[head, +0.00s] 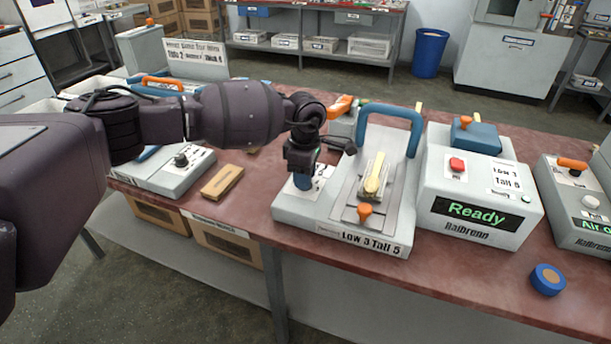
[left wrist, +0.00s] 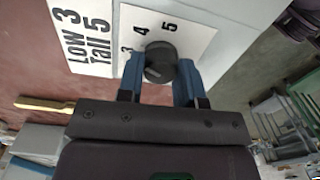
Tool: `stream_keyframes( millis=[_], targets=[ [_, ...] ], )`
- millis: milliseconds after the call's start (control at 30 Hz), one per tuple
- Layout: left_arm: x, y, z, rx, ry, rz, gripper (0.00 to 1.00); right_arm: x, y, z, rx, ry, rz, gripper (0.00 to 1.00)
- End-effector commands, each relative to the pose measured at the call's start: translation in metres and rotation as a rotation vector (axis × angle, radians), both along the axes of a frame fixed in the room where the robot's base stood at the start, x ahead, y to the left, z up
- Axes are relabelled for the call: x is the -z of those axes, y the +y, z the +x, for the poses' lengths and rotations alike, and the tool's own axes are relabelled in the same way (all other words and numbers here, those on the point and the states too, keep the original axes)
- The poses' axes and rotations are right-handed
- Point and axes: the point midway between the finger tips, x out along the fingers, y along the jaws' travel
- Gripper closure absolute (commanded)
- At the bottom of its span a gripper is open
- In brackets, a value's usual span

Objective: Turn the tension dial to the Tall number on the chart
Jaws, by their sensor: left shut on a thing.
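My left gripper (head: 302,183) reaches down at the press's left side. In the left wrist view its blue fingers (left wrist: 160,80) are shut on the dial. I cannot tell which number the dial points to. The gripper hides the dial in the head view.
Right of the press stands a control box (head: 480,210) showing "Ready". A grey unit with a black knob (head: 181,160) and a wooden block (head: 222,182) are at left. A blue round piece (head: 547,279) lies near the front edge. Bare bench lies in front.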

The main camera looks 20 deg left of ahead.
Motion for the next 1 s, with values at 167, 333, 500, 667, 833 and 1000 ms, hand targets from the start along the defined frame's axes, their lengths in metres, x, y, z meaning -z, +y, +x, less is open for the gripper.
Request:
stream_keyframes(
  millis=[167, 333, 500, 667, 833, 1000],
  targets=[
    [0.003, 0.0, 0.0, 0.167, 0.004, -0.001, 0.9, 0.006, -0.001, 0.0, -0.005, 0.007, -0.004, 0.57],
    [0.003, 0.0, 0.0, 0.328, 0.004, 0.0, 0.9, 0.008, 0.0, 0.002, -0.006, 0.004, -0.003, 0.57],
    [0.004, 0.0, 0.0, 0.489, 0.005, -0.001, 0.9, 0.011, 0.0, 0.004, -0.006, 0.003, -0.002, 0.57],
    [0.003, 0.0, 0.0, 0.642, 0.003, -0.001, 0.9, 0.018, 0.0, 0.001, -0.003, 0.016, -0.002, 0.57],
    [0.004, -0.001, 0.0, 0.799, 0.004, -0.002, 0.9, 0.025, -0.001, -0.002, -0.002, 0.03, -0.003, 0.57],
    [0.003, -0.001, 0.001, 0.941, 0.003, -0.001, 0.9, 0.03, -0.002, -0.004, -0.001, 0.04, -0.004, 0.57]
  ],
)
